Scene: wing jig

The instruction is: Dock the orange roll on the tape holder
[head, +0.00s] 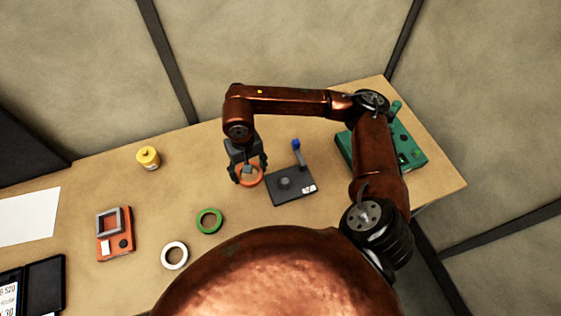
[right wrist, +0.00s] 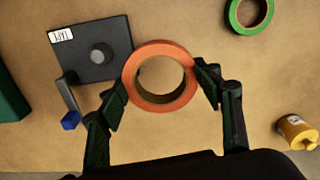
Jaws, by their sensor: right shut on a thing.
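The orange roll (right wrist: 133,92) is held between the two fingers of my right gripper (right wrist: 161,92). In the head view the orange roll (head: 259,180) shows under my right gripper (head: 249,176), just left of the tape holder. The tape holder (head: 291,190) is a dark square base with a round grey post and an upright arm with a blue tip. In the right wrist view the tape holder (right wrist: 84,62) lies to the upper left of the roll, and the roll overlaps its edge in the picture. How high the roll is above the table cannot be told. My left gripper is not in view.
A green roll (head: 200,222) and a white roll (head: 164,260) lie on the table to the left. An orange device (head: 104,250) and a yellow bottle (head: 148,158) stand further left. A green case (head: 408,147) sits at the right, partly behind my right arm.

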